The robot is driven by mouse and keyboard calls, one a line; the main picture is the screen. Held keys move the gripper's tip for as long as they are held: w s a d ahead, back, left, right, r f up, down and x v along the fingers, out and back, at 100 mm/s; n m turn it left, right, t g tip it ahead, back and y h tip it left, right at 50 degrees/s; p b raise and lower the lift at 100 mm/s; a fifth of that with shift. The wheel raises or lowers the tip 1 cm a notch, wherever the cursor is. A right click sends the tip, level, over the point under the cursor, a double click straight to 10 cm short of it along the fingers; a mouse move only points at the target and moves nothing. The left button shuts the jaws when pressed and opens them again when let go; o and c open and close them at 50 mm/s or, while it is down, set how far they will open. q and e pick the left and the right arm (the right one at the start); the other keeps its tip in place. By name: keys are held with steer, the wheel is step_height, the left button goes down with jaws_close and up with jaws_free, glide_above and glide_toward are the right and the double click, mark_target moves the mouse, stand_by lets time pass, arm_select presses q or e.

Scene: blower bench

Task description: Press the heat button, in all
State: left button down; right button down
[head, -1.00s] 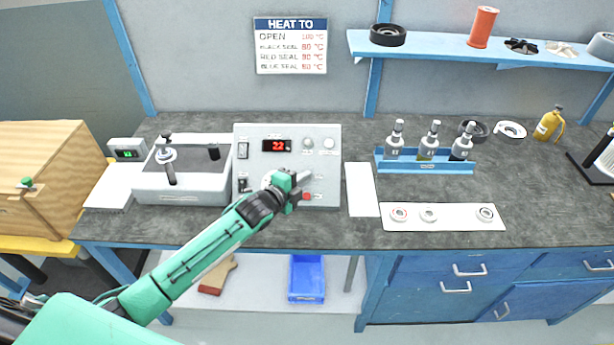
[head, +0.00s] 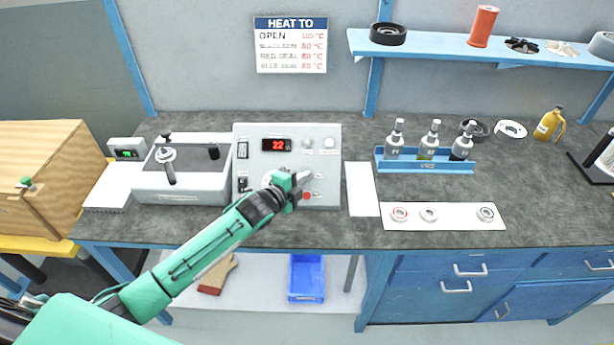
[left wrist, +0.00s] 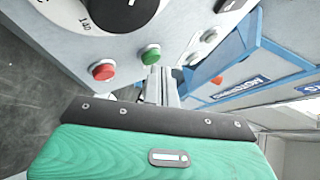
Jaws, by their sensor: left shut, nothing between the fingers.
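The grey control box (head: 323,140) stands on the bench with a red display (head: 277,145) reading 22. My left gripper (head: 303,175) is shut and empty in front of the lower right part of its panel. In the left wrist view, the shut fingers (left wrist: 161,84) point at a green button (left wrist: 151,54), with their tips right by its lower edge; I cannot tell whether they touch. A red button (left wrist: 103,69) sits to the left, below a black dial (left wrist: 122,10). The red button also shows in the head view (head: 306,196). My gripper hides part of the panel there.
A grey fixture (head: 182,180) stands left of the box. A white pad (head: 361,190) lies to its right, then a blue rack (head: 425,167) with bottles and a white strip (head: 455,222) holding rings. A heat chart (head: 291,46) hangs on the wall.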

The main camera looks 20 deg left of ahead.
arm_select(q)
steer(key=shift+w+a+f, duration=0.1)
steer(key=shift+w+f, duration=0.1)
steer(key=shift+w, duration=0.1)
stand_by(0.7)
stand_by(0.3)
steer(key=shift+s+r+p, duration=0.5)
steer(key=shift+s+p, duration=0.1)
steer(key=shift+s+d+r+p, duration=0.25)
steer(key=shift+r+p, duration=0.15)
steer(key=shift+p, duration=0.1)
steer(key=s+r+p, duration=0.2)
steer(key=s+p, duration=0.1)
steer(key=shift+d+r, duration=0.4)
steer(key=shift+w, duration=0.1)
